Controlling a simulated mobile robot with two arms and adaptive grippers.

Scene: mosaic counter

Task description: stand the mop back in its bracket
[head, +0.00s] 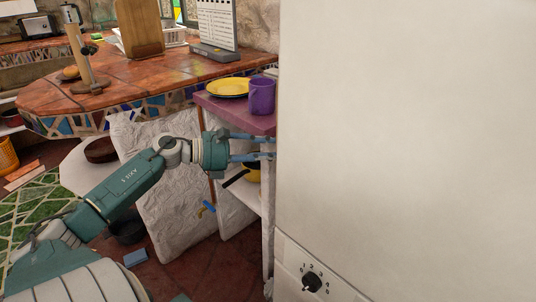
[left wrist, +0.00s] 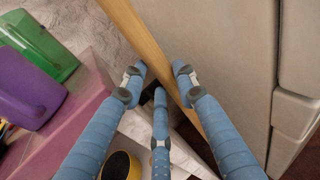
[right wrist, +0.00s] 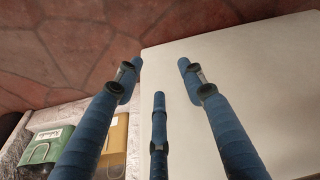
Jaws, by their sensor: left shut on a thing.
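The mop's wooden handle (left wrist: 150,40) runs slanted through the left wrist view, between the fingers of my left gripper (left wrist: 160,88), which is shut on it. The mop's head is out of view. In the head view my left gripper (head: 262,146) reaches in from the left, its fingertips hidden behind the large pale panel; the handle is hidden there. My right gripper (right wrist: 158,80) shows only in its own wrist view, open with nothing between its fingers. I cannot make out the bracket in any view.
A large pale cabinet or appliance (head: 400,130) with a knob blocks the right of the head view. A purple shelf (head: 232,110) beside my left gripper holds a purple mug (head: 262,95) and a yellow plate (head: 228,87). A blue block (head: 136,257) lies on the floor.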

